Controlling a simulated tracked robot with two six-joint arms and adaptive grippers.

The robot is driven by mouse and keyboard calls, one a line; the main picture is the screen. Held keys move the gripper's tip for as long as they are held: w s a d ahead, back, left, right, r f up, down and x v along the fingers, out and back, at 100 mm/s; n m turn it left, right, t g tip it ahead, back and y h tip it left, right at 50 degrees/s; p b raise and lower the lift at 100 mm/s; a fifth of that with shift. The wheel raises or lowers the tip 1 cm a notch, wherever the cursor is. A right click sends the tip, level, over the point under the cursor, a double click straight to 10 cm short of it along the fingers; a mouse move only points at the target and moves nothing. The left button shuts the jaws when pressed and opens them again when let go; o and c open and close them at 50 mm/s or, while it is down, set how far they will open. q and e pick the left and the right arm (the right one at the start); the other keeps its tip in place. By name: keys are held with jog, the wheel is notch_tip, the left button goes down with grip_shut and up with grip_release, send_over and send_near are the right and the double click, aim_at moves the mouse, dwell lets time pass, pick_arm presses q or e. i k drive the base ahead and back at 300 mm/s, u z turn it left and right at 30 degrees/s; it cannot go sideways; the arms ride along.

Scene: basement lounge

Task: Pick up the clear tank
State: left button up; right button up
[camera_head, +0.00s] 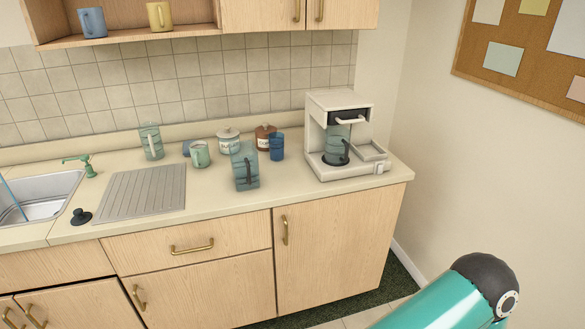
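Two clear vessels stand on the counter, and I cannot tell for sure which is the clear tank. One is a tall see-through container with a bluish tint and a dark handle (245,167), upright near the counter's front edge. The other is a slimmer clear container with a pale handle (151,142), farther back by the drainboard. Neither gripper is in view. Only a teal arm link of mine with a dark joint shows at the lower right, well away from the counter.
A coffee machine (321,104) with a glass carafe (337,144) stands at the counter's right end. The drainboard (140,193) and sink (42,198) lie left.

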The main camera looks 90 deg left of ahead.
aim_at(245, 168)
jog(key=z, duration=1.85)
jog(key=i, duration=0.1)
jog(key=u, duration=3.15)
jog(key=i, duration=0.2)
jog(key=u, duration=2.05)
jog(key=k, duration=0.55)
jog(key=u, duration=0.3)
jog(key=i, duration=1.55)
jog(key=z, duration=0.35)
